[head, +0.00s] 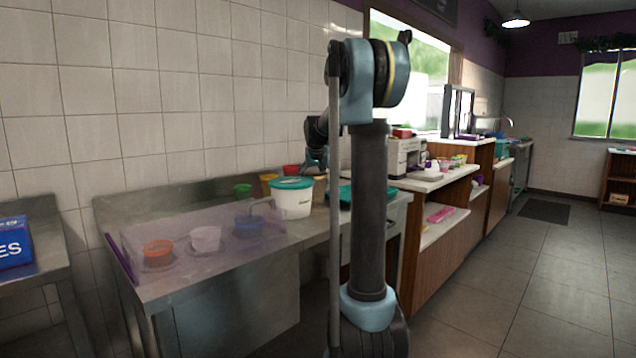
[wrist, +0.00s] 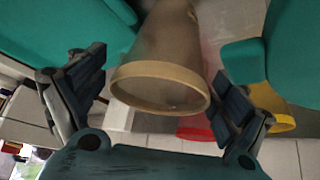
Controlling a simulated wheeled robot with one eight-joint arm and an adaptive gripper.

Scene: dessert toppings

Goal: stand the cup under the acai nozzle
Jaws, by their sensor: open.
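A brownish, see-through cup (wrist: 165,60) with a tan rim shows in the wrist view, its rim towards the camera. My gripper (wrist: 158,100) is open, with one dark finger on each side of the cup. I cannot tell whether either finger touches it. In the head view my gripper (head: 316,158) is small and partly hidden by my arm, above the back of the steel counter near the white tub. The cup cannot be made out clearly there. I cannot pick out the acai nozzle in either view.
The white tub (head: 292,198) with a teal lid stands on the steel counter (head: 205,280). Red (head: 291,169), yellow (head: 267,186) and green (head: 243,190) containers stand behind it. A clear guard (head: 195,232) covers several small bowls at left.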

